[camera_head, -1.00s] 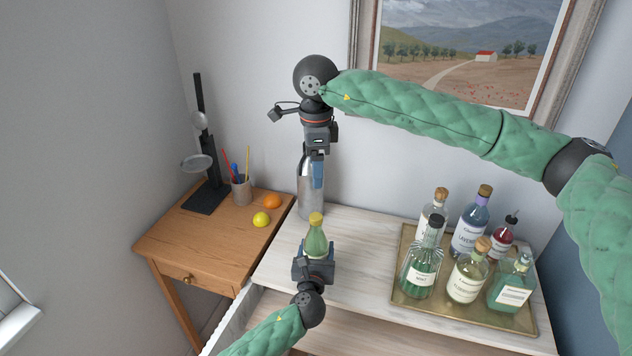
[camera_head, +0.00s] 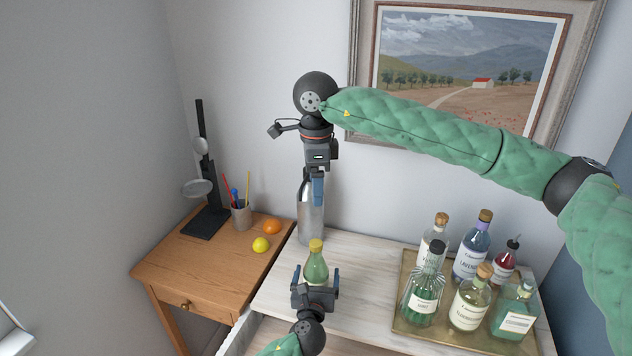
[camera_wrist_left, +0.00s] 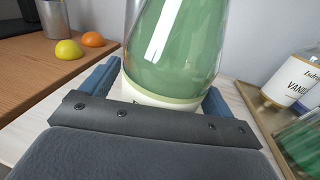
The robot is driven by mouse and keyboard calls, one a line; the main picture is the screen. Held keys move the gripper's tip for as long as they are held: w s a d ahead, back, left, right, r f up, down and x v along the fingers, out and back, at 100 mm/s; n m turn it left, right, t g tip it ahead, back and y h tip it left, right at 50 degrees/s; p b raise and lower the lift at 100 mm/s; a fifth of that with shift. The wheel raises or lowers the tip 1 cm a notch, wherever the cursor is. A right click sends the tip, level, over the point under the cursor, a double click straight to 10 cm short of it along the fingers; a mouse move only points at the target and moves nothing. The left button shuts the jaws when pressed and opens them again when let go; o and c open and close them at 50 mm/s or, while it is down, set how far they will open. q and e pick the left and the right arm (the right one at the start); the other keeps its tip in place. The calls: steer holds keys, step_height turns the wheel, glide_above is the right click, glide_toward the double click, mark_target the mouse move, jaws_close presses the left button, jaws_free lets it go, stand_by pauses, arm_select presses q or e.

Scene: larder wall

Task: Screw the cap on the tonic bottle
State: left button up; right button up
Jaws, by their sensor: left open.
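The tonic bottle (camera_head: 316,268) is green glass and stands upright near the front left of the pale worktop. A yellow cap (camera_head: 316,246) sits on its top. My left gripper (camera_head: 316,284) is open around the bottle's lower part. In the left wrist view, the bottle (camera_wrist_left: 175,50) rises between the blue fingers of my left gripper (camera_wrist_left: 160,95), with its pale label partly hidden. My right gripper (camera_head: 318,190) points down above and behind the bottle, apart from the cap. Its fingers show side-on, so its opening is unclear.
A steel flask (camera_head: 309,225) stands behind my right gripper. A brass tray (camera_head: 400,318) with several bottles is at the right. A wooden table (camera_head: 190,262) at the left holds a lemon (camera_head: 261,244), an orange (camera_head: 271,226) and a pen cup (camera_head: 241,217). Worktop between bottle and tray is clear.

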arm_select(q)
steer(key=s+b, duration=0.1)
steer(key=s, duration=0.3)
steer(key=s+b, duration=0.1)
steer(key=s, duration=0.1)
steer(key=shift+s+a+f+b, duration=0.2)
steer(key=shift+a+b, duration=0.15)
steer(key=shift+a, duration=0.05)
steer(key=shift+s+r, duration=0.15)
steer(key=shift+s, duration=0.5)
